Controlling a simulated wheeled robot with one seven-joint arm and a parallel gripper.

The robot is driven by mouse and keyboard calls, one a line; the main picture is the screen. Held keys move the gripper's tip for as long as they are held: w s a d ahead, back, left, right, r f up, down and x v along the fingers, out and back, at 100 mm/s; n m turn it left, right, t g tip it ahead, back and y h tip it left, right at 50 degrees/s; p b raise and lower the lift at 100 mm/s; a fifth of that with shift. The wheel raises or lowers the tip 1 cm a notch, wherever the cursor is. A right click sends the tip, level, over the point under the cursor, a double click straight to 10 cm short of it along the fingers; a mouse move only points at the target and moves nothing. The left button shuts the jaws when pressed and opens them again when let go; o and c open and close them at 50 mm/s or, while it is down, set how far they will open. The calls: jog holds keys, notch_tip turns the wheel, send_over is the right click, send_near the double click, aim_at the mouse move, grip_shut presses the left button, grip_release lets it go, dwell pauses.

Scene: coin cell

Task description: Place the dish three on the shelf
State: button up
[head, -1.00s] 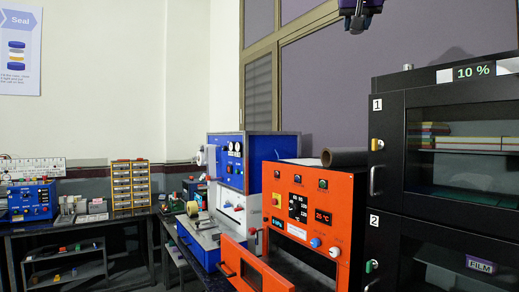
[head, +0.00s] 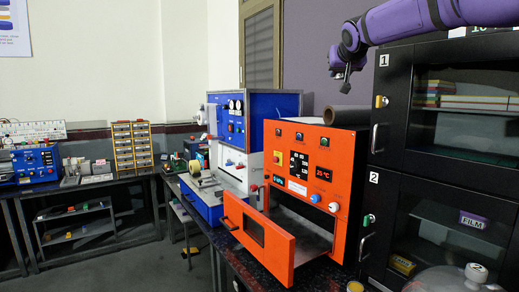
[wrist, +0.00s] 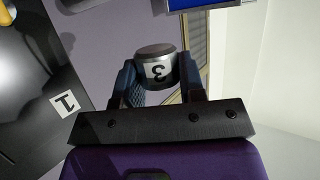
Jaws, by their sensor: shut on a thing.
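Dish three (wrist: 157,68), a small round grey piece with a white label reading 3, sits between the two fingers of my gripper (wrist: 160,82) in the wrist view. The fingers are shut on it. In the head view my gripper (head: 346,80) hangs in the air above the orange oven, left of the black cabinet; the dish is too small to make out there. Shelves show behind the glass of the black cabinet (head: 400,112), whose two doors, marked 1 and 2, look shut. Another low shelf (head: 75,232) is under the left table. I cannot tell which shelf is meant.
The orange oven (head: 275,150) has its front door (head: 262,240) swung open, sticking forward. A clear domed vessel (head: 445,281) stands at the bottom right. A blue machine (head: 248,130) is behind the oven.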

jog(key=w+d+f+n+y, duration=0.1)
jog(key=w+f+y, duration=0.1)
jog(key=f, duration=1.2)
jog(key=w+d+f+n+y, duration=0.1)
jog(key=d+f+n, duration=0.1)
jog(key=f, duration=1.2)
jog(key=s+d+f, duration=0.1)
jog(key=s+f, duration=0.3)
jog(key=f, duration=0.3)
jog(key=s+d+f+y, duration=0.1)
jog(key=s+f, duration=0.3)
jog(key=f, duration=0.3)
jog(key=s+d+f, duration=0.1)
jog(key=s+f, duration=0.3)
jog(key=f, duration=0.3)
notch_tip(320, 180, down, 14)
jog(key=w+m+h, duration=0.2)
jog(key=h, duration=0.1)
jog(key=shift+f+m+h, duration=0.2)
jog(key=shift+m+h, duration=0.1)
